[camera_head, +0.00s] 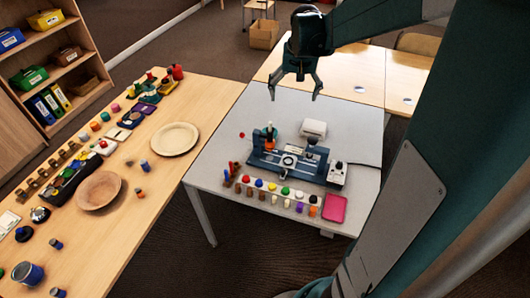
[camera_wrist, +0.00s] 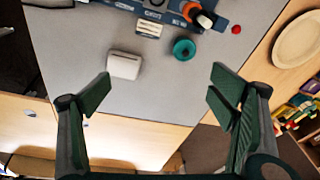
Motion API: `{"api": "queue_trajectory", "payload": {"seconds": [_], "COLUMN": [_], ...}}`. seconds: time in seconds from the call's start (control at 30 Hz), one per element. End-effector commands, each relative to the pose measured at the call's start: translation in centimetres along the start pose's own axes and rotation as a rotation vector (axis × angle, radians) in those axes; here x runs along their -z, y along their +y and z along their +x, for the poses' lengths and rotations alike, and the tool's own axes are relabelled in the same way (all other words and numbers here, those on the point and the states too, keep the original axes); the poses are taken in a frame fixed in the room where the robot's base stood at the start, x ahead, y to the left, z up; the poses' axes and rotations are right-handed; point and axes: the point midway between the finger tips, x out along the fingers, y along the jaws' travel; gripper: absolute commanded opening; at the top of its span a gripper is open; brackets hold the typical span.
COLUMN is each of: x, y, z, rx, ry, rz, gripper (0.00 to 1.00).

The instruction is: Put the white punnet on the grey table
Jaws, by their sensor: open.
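A white, rounded, box-shaped thing (camera_head: 313,128) stands on the grey table (camera_head: 350,117), behind the blue apparatus. It may be the white punnet, but I cannot tell for sure. It also shows in the wrist view (camera_wrist: 124,64), left of a teal ring (camera_wrist: 184,49). My gripper (camera_head: 294,95) is open and empty above the far part of the grey table. In the wrist view its fingers (camera_wrist: 160,85) are spread wide with bare table between them. The white thing lies beyond the left fingertip, apart from it.
A blue apparatus (camera_head: 287,165) fills the middle of the grey table. Several coloured pieces and a pink tray (camera_head: 335,207) lie along its front. The wooden table (camera_head: 165,185) at left holds a plate (camera_head: 174,139), a bowl (camera_head: 99,191) and many small things. The grey table's back left is clear.

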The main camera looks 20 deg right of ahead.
Motion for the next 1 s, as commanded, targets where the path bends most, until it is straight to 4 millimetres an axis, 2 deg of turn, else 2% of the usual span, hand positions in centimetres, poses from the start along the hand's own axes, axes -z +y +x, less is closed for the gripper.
{"api": "queue_trajectory", "payload": {"seconds": [0.1, 0.4, 1.0], "x": [-2.0, -6.7, -16.9], "y": [-1.2, -3.7, -6.8], "z": [-1.7, -5.2, -10.0], "rx": [0.009, 0.033, 0.084], "ry": [0.024, 0.084, 0.205], "rz": [-0.032, -0.11, -0.263], "gripper": [0.84, 0.84, 0.84]}}
